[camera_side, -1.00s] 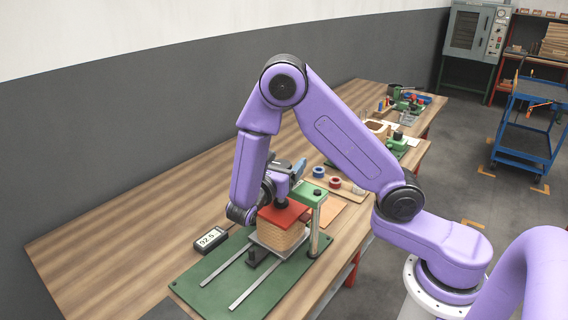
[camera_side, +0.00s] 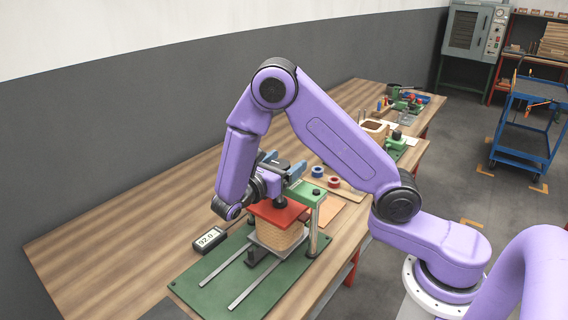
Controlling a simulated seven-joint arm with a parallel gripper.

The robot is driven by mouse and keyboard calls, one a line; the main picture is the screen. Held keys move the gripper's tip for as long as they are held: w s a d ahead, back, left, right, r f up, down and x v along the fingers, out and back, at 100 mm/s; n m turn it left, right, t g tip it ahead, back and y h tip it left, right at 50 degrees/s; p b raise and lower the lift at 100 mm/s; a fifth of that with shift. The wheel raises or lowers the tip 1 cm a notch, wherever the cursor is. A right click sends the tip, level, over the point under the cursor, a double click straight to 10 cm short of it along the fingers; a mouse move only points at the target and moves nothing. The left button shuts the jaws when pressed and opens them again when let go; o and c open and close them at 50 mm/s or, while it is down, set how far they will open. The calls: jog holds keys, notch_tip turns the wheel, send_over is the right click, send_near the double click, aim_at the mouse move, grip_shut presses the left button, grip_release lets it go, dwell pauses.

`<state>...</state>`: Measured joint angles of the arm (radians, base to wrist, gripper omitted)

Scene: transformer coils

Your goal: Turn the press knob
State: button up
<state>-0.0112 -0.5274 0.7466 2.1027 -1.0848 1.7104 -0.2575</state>
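The press has a green base plate (camera_side: 210,287) with two metal rails, a red pressing plate (camera_side: 263,214) and a green top arm (camera_side: 303,190) on a metal post. The red plate rests on a tan coil block (camera_side: 277,238). A dark knob-like part (camera_side: 280,203) shows above the red plate. A smaller black knob (camera_side: 316,193) sits on the green arm. My gripper (camera_side: 284,165) is over the press, tilted, just above and left of the green arm. Its two blue-grey fingers look apart, but what lies between them is hidden, so I cannot tell its grip.
A small digital display (camera_side: 209,240) on the table left of the press seems to read 92.0. A blue ring (camera_side: 317,171) and a red ring (camera_side: 334,181) lie behind the press. More fixtures stand farther back. The left part of the wooden table (camera_side: 110,240) is clear.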

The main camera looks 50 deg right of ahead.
jog(key=a, duration=1.7)
jog(key=shift+s+a, duration=0.2)
jog(key=shift+s, duration=0.15)
jog(key=s+d+m+y, duration=0.3)
jog(key=s+y, duration=0.6)
jog(key=s, duration=0.3)
jog(key=s+d+m+y, duration=0.2)
jog(key=s+d+y, duration=0.4)
jog(key=s+y, duration=0.3)
jog(key=s, duration=0.3)
jog(key=shift+s+r+m, duration=0.3)
jog(key=shift+m, duration=0.1)
dwell(1.5)
